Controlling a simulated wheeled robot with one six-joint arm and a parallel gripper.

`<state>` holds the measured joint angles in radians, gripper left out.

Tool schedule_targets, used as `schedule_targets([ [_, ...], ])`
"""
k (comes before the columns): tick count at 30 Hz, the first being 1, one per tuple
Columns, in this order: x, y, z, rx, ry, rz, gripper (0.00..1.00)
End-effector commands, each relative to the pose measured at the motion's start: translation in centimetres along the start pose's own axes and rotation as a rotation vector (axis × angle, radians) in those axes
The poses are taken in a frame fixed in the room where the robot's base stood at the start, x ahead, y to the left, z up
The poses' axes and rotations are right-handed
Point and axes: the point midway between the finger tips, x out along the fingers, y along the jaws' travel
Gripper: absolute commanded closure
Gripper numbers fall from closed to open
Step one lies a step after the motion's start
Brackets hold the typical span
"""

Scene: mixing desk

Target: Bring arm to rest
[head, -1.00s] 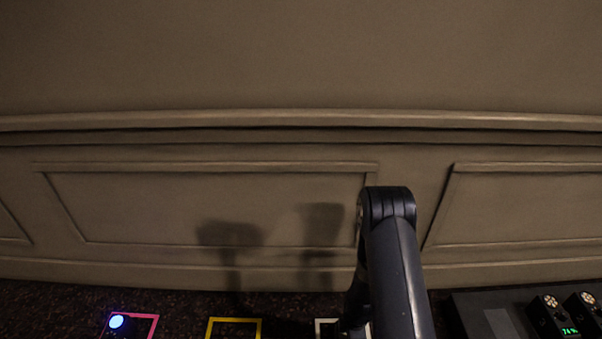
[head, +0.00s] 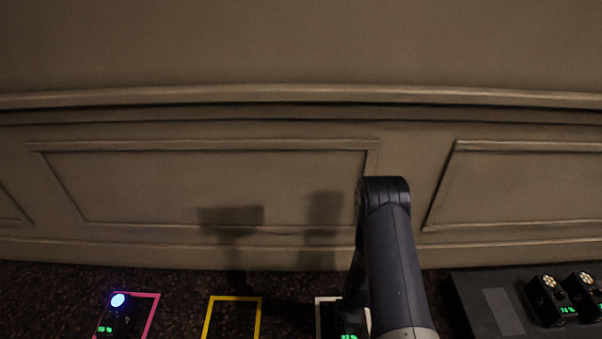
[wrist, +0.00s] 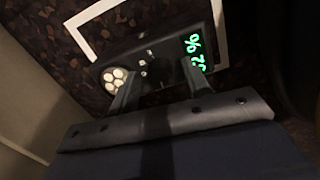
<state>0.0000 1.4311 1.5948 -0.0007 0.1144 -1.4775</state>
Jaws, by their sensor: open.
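My gripper (wrist: 160,70) shows in the wrist view with its fingers apart, one on each side of part of a black device (wrist: 155,48). The device has a round cluster of pale lights and a green digit display. It sits by a white square outline (wrist: 88,14) on the dark speckled surface. I cannot tell whether the fingers touch it. In the head view my arm hides the gripper and most of this device; its green display (head: 348,336) shows at the bottom edge, with part of the white outline (head: 327,299).
A black device with a lit bluish lamp (head: 118,301) stands in a pink outline (head: 152,312). The yellow outline (head: 231,298) is empty. Two more devices (head: 549,300) (head: 584,292) stand on a dark platform (head: 470,300) at right. A panelled wall (head: 210,185) closes off the back.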

Motion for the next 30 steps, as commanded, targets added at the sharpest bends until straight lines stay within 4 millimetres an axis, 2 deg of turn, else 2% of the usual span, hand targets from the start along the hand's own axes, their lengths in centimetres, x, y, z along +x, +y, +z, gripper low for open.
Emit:
schedule_targets([
  [30,-0.29,-0.08,0.01,0.809,-0.001,-0.001,0.54],
])
